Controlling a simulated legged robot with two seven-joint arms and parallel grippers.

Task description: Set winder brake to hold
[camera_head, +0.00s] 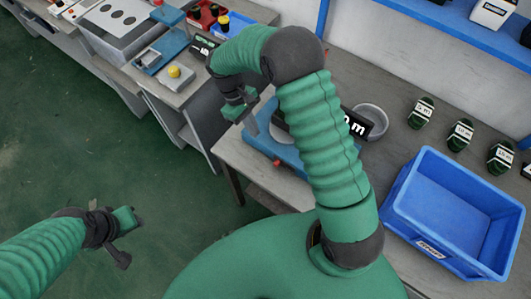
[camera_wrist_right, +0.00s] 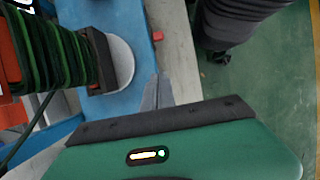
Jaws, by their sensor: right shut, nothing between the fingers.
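The winder's blue base (camera_head: 287,153) stands on the grey table, partly hidden behind my right arm. A small red knob (camera_head: 277,163) shows at its front edge; I cannot tell whether it is the brake. In the right wrist view the blue base (camera_wrist_right: 138,12) carries a spool of dark green cable (camera_wrist_right: 45,50) with a pale disc, and a small red part (camera_wrist_right: 157,36) shows near its edge. My right gripper (camera_head: 251,127) is shut and empty beside the base; its fingertips (camera_wrist_right: 160,88) point at the base's edge. My left gripper (camera_head: 121,245) hangs over the floor; its opening is unclear.
A blue crate (camera_head: 400,200) stands on the table at right, with several dark green cable coils (camera_head: 459,135) behind it. A grey bowl (camera_head: 371,118) and a black display (camera_head: 357,124) are near my right arm. A yellow button box (camera_head: 174,73) stands at upper left.

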